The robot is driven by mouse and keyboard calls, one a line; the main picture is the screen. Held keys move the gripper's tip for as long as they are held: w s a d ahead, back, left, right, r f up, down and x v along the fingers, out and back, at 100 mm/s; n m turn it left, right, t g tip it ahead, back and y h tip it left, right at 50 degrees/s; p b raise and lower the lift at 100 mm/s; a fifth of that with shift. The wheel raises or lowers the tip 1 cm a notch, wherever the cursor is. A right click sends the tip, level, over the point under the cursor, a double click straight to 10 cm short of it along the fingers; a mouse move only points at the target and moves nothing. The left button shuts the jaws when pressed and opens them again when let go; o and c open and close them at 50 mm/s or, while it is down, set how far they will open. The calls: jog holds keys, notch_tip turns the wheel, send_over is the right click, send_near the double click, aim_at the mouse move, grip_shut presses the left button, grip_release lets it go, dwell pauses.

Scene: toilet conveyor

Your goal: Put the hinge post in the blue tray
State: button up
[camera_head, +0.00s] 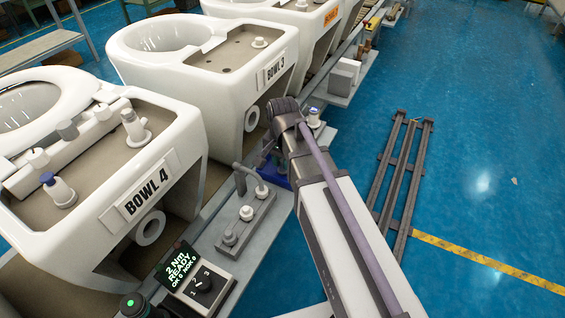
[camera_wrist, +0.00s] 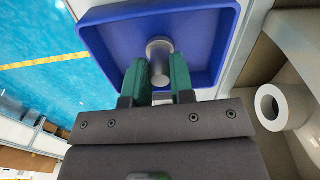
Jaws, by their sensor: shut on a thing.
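The blue tray (camera_wrist: 100,45) fills the upper middle of the wrist view. In the head view only a part of the tray (camera_head: 275,177) shows beside my arm. My gripper (camera_wrist: 160,72) has green fingers, shut on a grey cylindrical post, the hinge post (camera_wrist: 159,48). The post is over the inside of the tray; I cannot tell whether it touches the tray floor. In the head view my arm hides the fingertips and the held post.
BOWL 4 (camera_head: 185,110) and BOWL 3 (camera_head: 200,60) stand on the left. A grey block with posts (camera_head: 246,215) and a 2 Nm display box (camera_head: 190,280) sit on the ledge near the tray. A rail frame (camera_head: 400,180) lies on the open blue floor at right.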

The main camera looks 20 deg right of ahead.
jog(key=o, duration=0.9)
jog(key=shift+f, duration=0.1)
notch_tip(320, 180, up, 13)
jog(key=p, duration=1.3)
jog(key=s+n, duration=0.8)
jog(key=s, duration=0.2)
jog(key=r+p, duration=1.2)
jog(key=shift+w+d+r, duration=0.1)
jog(key=shift+w+r, duration=0.05)
jog(key=shift+w, duration=0.05)
